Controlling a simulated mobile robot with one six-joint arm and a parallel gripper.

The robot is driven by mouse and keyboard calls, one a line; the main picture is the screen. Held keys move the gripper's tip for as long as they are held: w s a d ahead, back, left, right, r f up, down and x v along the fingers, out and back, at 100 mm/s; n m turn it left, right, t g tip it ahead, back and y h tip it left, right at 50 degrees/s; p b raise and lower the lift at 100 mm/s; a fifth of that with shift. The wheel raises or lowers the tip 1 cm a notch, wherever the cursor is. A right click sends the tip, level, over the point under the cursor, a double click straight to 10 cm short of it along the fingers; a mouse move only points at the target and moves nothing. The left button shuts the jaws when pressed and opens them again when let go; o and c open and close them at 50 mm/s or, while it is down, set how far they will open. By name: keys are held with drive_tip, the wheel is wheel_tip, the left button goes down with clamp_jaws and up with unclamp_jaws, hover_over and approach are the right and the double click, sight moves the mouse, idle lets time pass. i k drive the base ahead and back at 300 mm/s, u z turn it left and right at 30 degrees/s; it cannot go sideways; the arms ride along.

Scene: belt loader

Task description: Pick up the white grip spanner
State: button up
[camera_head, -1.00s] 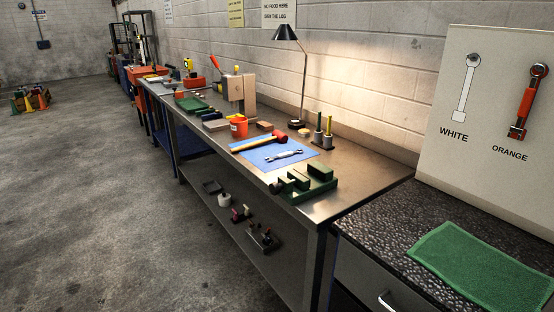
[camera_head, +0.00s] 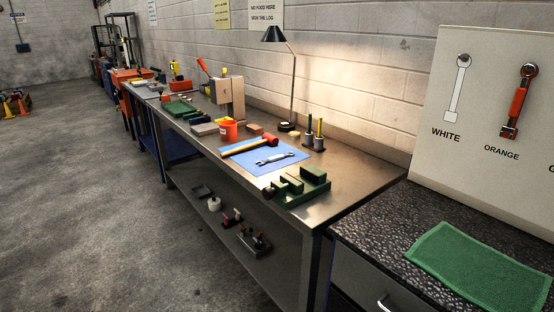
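A spanner with a pale white grip and metal ends (camera_head: 275,158) lies on a blue mat (camera_head: 293,149) on the long metal workbench. A hammer with a wooden handle and red head (camera_head: 250,146) lies just behind it on the mat. On the pale tool board at right, a white spanner outline (camera_head: 456,90) is marked WHITE. An orange-grip spanner (camera_head: 518,100) hangs on the board above the label ORANGE. My gripper is not in view.
A green vise (camera_head: 298,187) stands at the bench's near end, in front of the mat. A black lamp (camera_head: 281,35), orange cup (camera_head: 228,129) and wooden block stand behind. A green cloth (camera_head: 485,268) covers part of the dark counter. The floor (camera_head: 80,220) at left is clear.

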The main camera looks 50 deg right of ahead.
sight(271, 158)
drive_tip(key=i, duration=0.85)
drive_tip(key=u, duration=0.05)
